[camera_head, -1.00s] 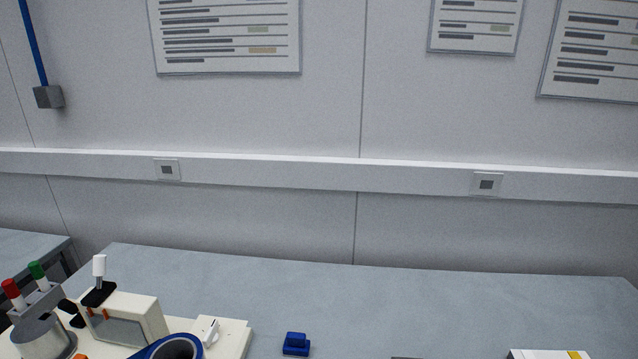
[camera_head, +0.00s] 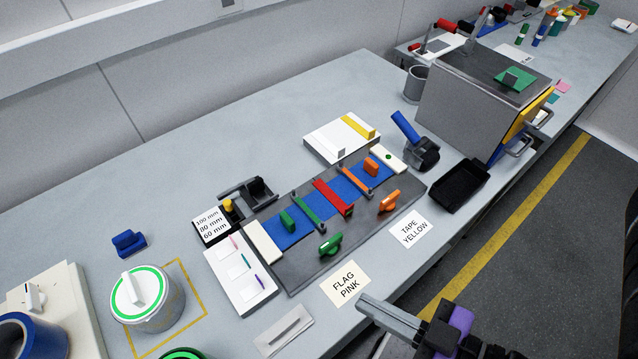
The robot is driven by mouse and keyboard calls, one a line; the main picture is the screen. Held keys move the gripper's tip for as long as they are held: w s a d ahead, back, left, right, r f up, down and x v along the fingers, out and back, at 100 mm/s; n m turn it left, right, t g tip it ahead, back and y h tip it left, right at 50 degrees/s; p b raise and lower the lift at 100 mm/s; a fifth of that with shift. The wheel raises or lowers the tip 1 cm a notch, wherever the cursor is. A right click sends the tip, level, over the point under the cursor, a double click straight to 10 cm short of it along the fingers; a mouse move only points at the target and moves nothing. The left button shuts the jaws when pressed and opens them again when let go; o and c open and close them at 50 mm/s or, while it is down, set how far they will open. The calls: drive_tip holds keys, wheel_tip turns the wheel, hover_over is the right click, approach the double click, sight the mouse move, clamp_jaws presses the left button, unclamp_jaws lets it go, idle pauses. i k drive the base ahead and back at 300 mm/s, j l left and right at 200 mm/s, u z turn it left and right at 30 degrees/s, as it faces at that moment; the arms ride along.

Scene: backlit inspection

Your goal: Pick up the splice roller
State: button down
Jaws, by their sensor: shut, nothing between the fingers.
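What looks like the splice roller is a tool with a blue handle (camera_head: 405,126) and a dark roller head (camera_head: 422,154). It lies on the grey bench behind the right end of the splicing board, its handle slanting up to the left. My gripper (camera_head: 364,304) reaches in from the bottom right, in front of the bench's front edge near the pink flag card. Its grey fingers are together and empty. It is well apart from the roller, nearer the camera.
The dark splicing board (camera_head: 300,264) with blue strip and coloured clamps fills the middle. A black tray (camera_head: 459,186) and a large grey box (camera_head: 470,110) stand right of the roller. A white pad (camera_head: 342,137) lies left of it. A lidded can (camera_head: 148,300) stands front left.

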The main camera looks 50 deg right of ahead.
sight(413, 142)
drive_tip(key=z, duration=1.3)
